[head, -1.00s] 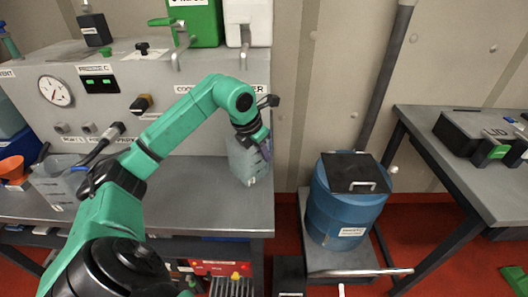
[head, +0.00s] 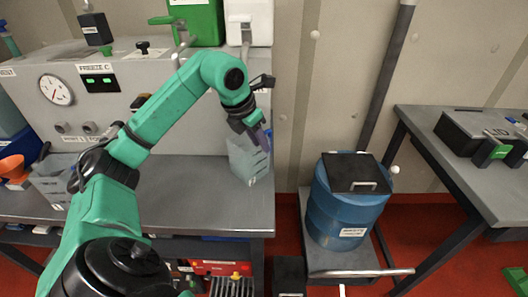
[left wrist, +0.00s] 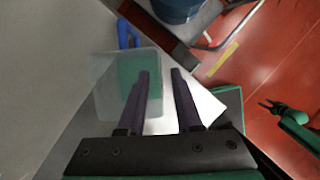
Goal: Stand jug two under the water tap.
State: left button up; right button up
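A translucent jug (head: 249,162) stands at the right end of the steel bench. It also shows in the left wrist view (left wrist: 105,88), with a blue handle at its far side. A second pale jug (head: 48,184) stands at the bench's left, partly behind my left arm. I cannot read a number on either jug. My left gripper (head: 262,140) is just above the right jug's top. In the left wrist view its two dark fingers (left wrist: 163,90) are parted, with nothing clearly clamped. A tap spout (head: 246,48) hangs below the white tank; its label is hidden by my arm.
A green tank (head: 196,22) with another tap stands beside the white tank (head: 250,18). A blue barrel (head: 345,212) is on a trolley right of the bench. A side table (head: 440,135) holds a dark case. Mid-bench is clear. A green arm-like part (left wrist: 295,128) shows small.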

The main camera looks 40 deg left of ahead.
pick_arm(q)
jog(key=v, duration=0.7)
jog(key=shift+p, duration=0.35)
jog(key=shift+f, duration=0.1)
